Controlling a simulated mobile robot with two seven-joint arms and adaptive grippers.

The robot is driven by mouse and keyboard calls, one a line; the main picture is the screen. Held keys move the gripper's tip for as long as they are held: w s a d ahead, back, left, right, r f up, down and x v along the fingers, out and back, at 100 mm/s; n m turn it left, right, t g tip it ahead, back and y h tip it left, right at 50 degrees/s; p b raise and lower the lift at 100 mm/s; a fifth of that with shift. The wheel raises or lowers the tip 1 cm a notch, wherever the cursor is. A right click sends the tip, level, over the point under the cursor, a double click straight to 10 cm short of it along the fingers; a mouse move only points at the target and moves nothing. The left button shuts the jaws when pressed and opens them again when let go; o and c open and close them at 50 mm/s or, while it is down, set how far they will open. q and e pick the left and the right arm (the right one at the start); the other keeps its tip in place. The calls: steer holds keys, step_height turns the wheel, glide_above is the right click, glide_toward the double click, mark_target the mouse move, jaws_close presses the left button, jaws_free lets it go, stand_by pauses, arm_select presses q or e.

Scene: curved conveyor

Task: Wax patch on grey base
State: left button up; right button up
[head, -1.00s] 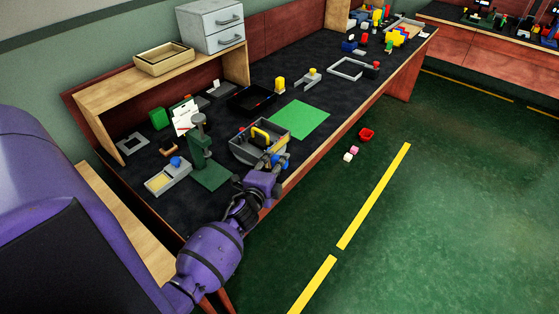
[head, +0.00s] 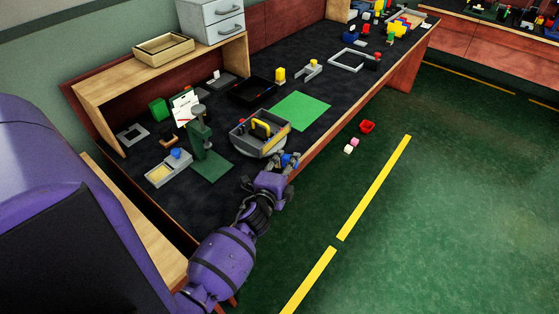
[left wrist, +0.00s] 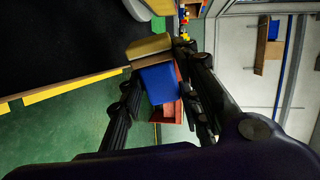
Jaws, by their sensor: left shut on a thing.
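A grey base (head: 183,173) lies at the left part of the table, with a pale cream-yellow patch (head: 159,174) on its near end and a blue knob (head: 175,153) at its far end. I cannot tell whether the patch is wax. My left gripper (head: 287,160) is at the table's front edge, right of this base and apart from it. It is shut on a blue block (left wrist: 165,84), which sits between the fingers in the left wrist view. Red and tan pieces show beside the block; whether they are joined to it is unclear. My right gripper is out of view.
A grey tray (head: 270,148) with a yellow handle stands just beyond my left gripper. A green press (head: 200,135) on a green plate stands between the base and tray. A flat green mat (head: 300,110) lies clear to the right. Small blocks lie on the floor.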

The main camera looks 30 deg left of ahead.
arm_select(q)
steer(key=shift+d, duration=0.7)
steer(key=shift+d, duration=0.15)
steer(key=shift+s+d, duration=0.1)
steer(key=shift+d, duration=1.3)
